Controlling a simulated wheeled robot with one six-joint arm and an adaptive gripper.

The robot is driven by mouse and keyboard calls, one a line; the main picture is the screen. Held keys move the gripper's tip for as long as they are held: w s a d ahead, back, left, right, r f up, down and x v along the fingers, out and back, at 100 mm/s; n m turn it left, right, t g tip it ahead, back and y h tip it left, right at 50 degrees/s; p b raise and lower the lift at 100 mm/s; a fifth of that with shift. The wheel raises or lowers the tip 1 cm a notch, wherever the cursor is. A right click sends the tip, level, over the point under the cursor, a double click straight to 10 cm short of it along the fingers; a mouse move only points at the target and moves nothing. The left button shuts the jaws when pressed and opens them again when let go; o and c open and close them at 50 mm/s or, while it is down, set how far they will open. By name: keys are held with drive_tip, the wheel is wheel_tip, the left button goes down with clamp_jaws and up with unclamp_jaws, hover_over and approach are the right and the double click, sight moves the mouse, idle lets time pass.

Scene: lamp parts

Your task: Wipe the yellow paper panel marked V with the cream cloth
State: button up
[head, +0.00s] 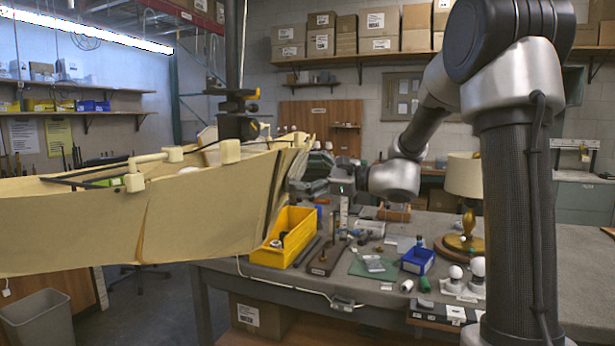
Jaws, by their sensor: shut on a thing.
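A large pale-yellow paper lampshade (75,225) hangs at the left on a dark pole, its panels held by a frame with cream clips. Brown streaks or folds run down its near face and right end. I cannot make out a V mark, so I cannot tell which panel carries it. My gripper (308,186) is at the shade's right end, seen from behind and partly covered by the shade. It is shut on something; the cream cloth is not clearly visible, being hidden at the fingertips. I cannot tell whether it touches the paper.
The grey workbench (540,235) holds a yellow bin (272,257), a blue bin (418,262), a brass lamp with a cream shade (464,176), bulbs (477,268) and small parts. A grey waste bin (38,320) stands on the floor. Open air surrounds the shade's front.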

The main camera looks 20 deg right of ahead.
drive_tip(key=shift+a, duration=0.2)
drive_tip(key=shift+w, duration=0.1)
drive_tip(key=shift+w+d, duration=2.55)
drive_tip(key=shift+w, duration=2.5)
drive_tip(key=shift+s+a+r, duration=0.1)
drive_tip(key=shift+s+a, duration=0.75)
drive_tip(key=shift+s, duration=0.85)
drive_tip(key=shift+s+a+f, duration=0.1)
drive_tip(key=shift+s+a, duration=0.75)
drive_tip(key=shift+s, duration=0.9)
drive_tip(key=shift+s+a+r, duration=0.1)
drive_tip(key=shift+s+a, duration=0.75)
drive_tip(key=shift+s, duration=0.85)
drive_tip(key=shift+s+d+f, duration=0.35)
drive_tip(key=shift+s+d, duration=0.05)
drive_tip(key=shift+d, duration=0.45)
drive_tip(key=shift+s+d+f, duration=0.3)
drive_tip(key=shift+s+d, duration=0.1)
drive_tip(key=shift+d, duration=0.45)
drive_tip(key=shift+s+d+f, duration=0.35)
drive_tip(key=shift+s+d, duration=0.05)
drive_tip(key=shift+d, duration=0.45)
drive_tip(key=shift+s+d+f, duration=0.25)
drive_tip(key=shift+s+d, duration=0.1)
drive_tip(key=shift+d, duration=0.3)
drive_tip(key=shift+s+d+f, duration=0.25)
drive_tip(key=shift+s+d, duration=0.05)
drive_tip(key=shift+d, duration=0.35)
